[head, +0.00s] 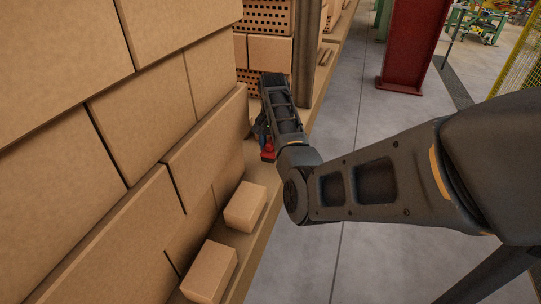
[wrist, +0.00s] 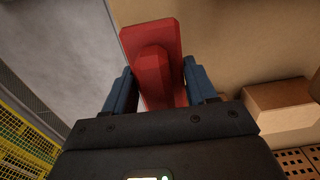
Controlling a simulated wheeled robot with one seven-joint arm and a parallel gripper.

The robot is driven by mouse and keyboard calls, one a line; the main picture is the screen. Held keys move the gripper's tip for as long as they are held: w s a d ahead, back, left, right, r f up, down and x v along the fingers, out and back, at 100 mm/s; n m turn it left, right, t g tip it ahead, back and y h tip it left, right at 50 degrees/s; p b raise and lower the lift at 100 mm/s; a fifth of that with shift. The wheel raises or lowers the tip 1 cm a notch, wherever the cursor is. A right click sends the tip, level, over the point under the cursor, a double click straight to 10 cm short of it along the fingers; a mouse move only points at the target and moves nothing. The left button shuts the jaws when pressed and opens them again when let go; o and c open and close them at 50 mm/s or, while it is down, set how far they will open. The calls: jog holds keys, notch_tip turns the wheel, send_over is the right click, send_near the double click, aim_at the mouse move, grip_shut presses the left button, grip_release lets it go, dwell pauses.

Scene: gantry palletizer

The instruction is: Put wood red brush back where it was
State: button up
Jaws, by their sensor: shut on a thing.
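The red brush (wrist: 152,45) is between the two blue fingers of my gripper (wrist: 158,88) in the wrist view, and the gripper is shut on it. Its wide red part points away from the palm, with a raised red piece along its middle. In the head view a small red part of the brush (head: 267,154) shows beside my gripper (head: 260,140), close to the stacked cartons. Most of the gripper is hidden there by my arm. No wooden part of the brush can be made out.
Large stacked cartons (head: 140,120) fill the left of the head view. Two small boxes (head: 245,206) (head: 210,271) sit on a wooden ledge (head: 262,240) below them. A brown post (head: 304,50) stands beyond the gripper. Open grey floor (head: 365,150) lies right, with a red column (head: 412,45) farther off.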

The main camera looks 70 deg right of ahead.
aim_at(271, 167)
jog(key=shift+a+f, duration=0.4)
jog(key=shift+a, duration=0.15)
jog(key=shift+f, duration=1.95)
jog(key=shift+f, duration=0.1)
jog(key=o, duration=1)
notch_tip(271, 167, up, 12)
jog(key=shift+r, duration=0.1)
